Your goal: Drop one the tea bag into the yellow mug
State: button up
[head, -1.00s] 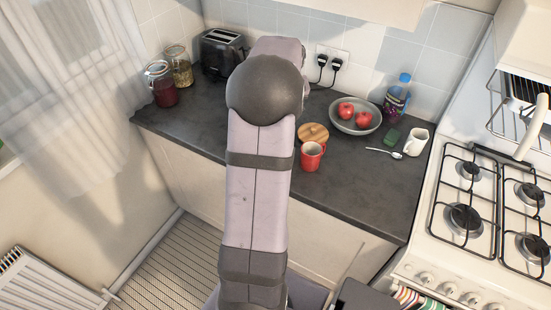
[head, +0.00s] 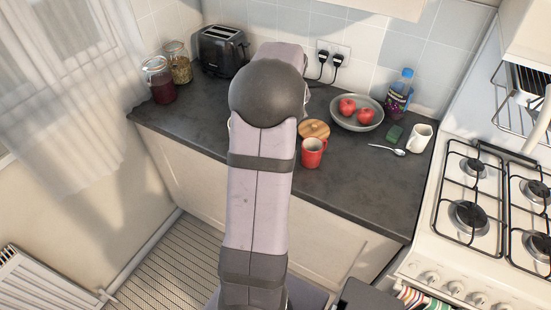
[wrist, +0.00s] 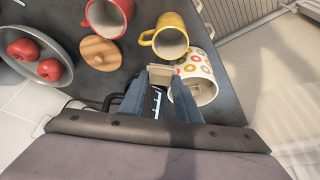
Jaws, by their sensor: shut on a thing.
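The yellow mug (wrist: 171,42) shows in the wrist view, its open mouth facing the camera and its handle to the left. My gripper (wrist: 161,76) is shut on a small pale beige piece, which looks like the tea bag (wrist: 161,73). It is held just below the yellow mug's mouth in the picture, over or near its rim; the height between them is hard to tell. A white mug with coloured rings (wrist: 201,86) is right beside the gripper. In the head view my arm hides the gripper, the tea bag and the yellow mug.
A red mug (head: 312,152), a wooden lid (head: 315,129) and a grey bowl (head: 341,120) with red apples stand right of my arm. A spoon (head: 388,149), white mug (head: 420,138) and bottle (head: 399,92) are further right. The toaster (head: 221,50) and jars are back left. The front counter is clear.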

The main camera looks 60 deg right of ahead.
jog(key=shift+f+b, duration=0.35)
jog(key=shift+f, duration=0.5)
jog(key=o, duration=1.1)
jog(key=shift+b+v, duration=1.25)
jog(key=shift+v, duration=2.45)
jog(key=shift+m, duration=0.3)
